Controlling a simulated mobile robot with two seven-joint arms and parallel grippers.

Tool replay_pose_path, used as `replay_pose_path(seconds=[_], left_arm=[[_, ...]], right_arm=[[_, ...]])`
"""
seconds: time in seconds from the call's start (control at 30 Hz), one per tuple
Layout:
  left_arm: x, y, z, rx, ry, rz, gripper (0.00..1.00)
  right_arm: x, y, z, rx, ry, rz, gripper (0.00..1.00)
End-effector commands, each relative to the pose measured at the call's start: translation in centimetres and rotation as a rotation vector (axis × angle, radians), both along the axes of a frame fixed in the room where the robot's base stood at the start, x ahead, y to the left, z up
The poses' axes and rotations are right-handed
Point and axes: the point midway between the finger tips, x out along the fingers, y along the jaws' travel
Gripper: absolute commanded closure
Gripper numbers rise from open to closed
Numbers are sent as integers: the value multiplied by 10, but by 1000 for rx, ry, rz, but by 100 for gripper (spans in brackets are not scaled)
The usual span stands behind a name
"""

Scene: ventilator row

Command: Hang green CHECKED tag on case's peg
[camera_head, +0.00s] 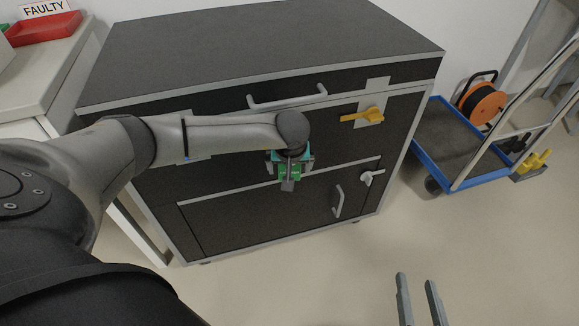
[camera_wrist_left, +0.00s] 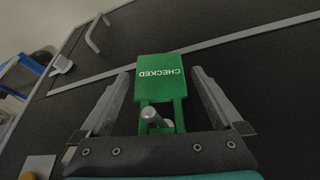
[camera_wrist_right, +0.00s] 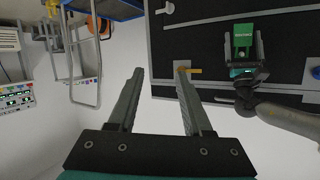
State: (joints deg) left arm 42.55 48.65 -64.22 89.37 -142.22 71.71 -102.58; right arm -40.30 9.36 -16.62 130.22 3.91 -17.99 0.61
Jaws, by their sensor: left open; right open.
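The green CHECKED tag (camera_wrist_left: 159,79) is on the front of the dark case (camera_head: 270,50). In the left wrist view, the grey peg (camera_wrist_left: 150,116) shows in the opening of the tag's frame, and the tag's lettering reads upside down. My left gripper (camera_head: 290,176) is open, with one finger on each side of the tag and gaps between. The tag also shows in the right wrist view (camera_wrist_right: 243,38), in front of the case. My right gripper (camera_head: 417,281) is open and empty, low over the floor to the right of the case.
The case front has a yellow latch handle (camera_head: 363,115), a grey latch (camera_head: 371,177) and bar handles. A red tray (camera_head: 44,28) by a FAULTY sign is at upper left. The front floor is clear.

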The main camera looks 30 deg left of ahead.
Motion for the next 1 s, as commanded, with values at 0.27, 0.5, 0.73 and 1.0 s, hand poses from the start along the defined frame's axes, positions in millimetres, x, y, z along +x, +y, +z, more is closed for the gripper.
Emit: replay_pose_path(seconds=[0.27,0.5,0.73,1.0], left_arm=[[-1,0,1,0,0,0,0],[-4,-3,13,0,0,-1,0],[-8,-6,27,0,0,-1,0],[-14,-10,43,0,0,-1,0]], right_arm=[[1,0,1,-5,7,1,50],[1,-10,-3,-59,95,-3,50],[-3,-24,-9,-131,221,-12,50],[-13,-44,-12,-209,372,-30,50]])
